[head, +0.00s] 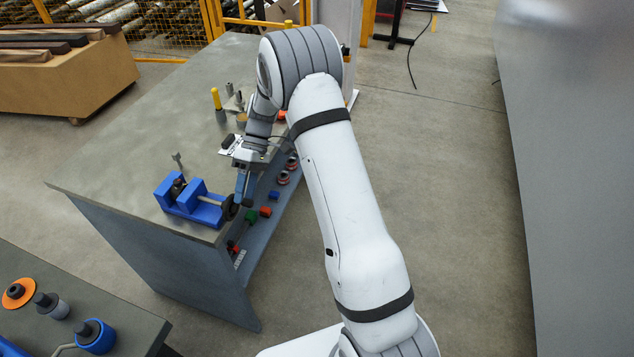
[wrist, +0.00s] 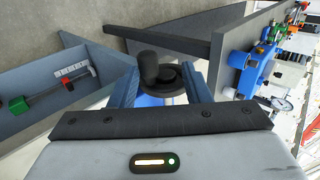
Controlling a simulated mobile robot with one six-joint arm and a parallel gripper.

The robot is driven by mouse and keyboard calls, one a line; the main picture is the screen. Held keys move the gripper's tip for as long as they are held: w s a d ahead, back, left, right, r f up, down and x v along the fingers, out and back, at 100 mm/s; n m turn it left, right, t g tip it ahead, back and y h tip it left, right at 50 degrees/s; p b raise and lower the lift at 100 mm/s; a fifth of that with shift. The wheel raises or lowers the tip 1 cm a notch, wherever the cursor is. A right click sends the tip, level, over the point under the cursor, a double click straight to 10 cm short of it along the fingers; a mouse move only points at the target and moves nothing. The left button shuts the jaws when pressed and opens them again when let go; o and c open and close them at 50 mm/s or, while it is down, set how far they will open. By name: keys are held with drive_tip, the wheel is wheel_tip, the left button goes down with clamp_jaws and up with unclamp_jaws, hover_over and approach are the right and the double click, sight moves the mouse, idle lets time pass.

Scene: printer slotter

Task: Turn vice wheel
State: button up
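The blue vice (head: 190,201) stands at the near corner of the grey workbench. Its dark round wheel (head: 230,208) faces right, past the bench edge. In the wrist view the wheel (wrist: 172,82) and its black knob handle (wrist: 149,66) show between my fingertips, with a bit of blue vice below. My gripper (head: 240,190) is at the wheel, pointing down. In the wrist view my gripper (wrist: 160,66) has its two fingers wide apart, one on each side of the wheel. I cannot tell whether either finger touches the wheel's rim.
The workbench (head: 130,165) holds a yellow-handled tool (head: 216,99) and other small tools farther back. Below its right edge, a shelf holds several coloured parts. A second bench (head: 40,270) with spools stands at lower left. Open floor (head: 455,200) lies to the right.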

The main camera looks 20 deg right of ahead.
drive_tip(key=shift+s+a+r+t+h+p, duration=0.25)
drive_tip(key=shift+r+t+h+p, duration=0.1)
drive_tip(key=shift+t+h, duration=0.2)
drive_tip(key=shift+s+a+r+t+h+p, duration=0.1)
drive_tip(key=shift+s+r+t+h+p, duration=0.15)
drive_tip(key=shift+t+h, duration=0.3)
drive_tip(key=t, duration=0.1)
drive_tip(key=s+t+h, duration=0.1)
drive_tip(key=shift+a+r+t+h, duration=0.25)
drive_tip(key=shift+a+t+h, duration=0.05)
drive_tip(key=shift+a, duration=0.1)
drive_tip(key=s+a+r+t+h+b, duration=0.25)
drive_tip(key=r+t+b, duration=0.2)
drive_tip(key=r, duration=0.35)
drive_tip(key=s+d+r+m+p, duration=0.1)
drive_tip(key=s+d+r+m, duration=0.3)
drive_tip(key=s+d, duration=0.3)
drive_tip(key=s+d+r+m+p, duration=0.1)
drive_tip(key=s+d+r+m, duration=0.3)
drive_tip(key=s+d, duration=0.4)
drive_tip(key=shift+s+d+r+m+t, duration=0.3)
drive_tip(key=shift+s+r+m+t, duration=0.05)
drive_tip(key=shift+s+m, duration=0.25)
drive_tip(key=shift+y, duration=0.25)
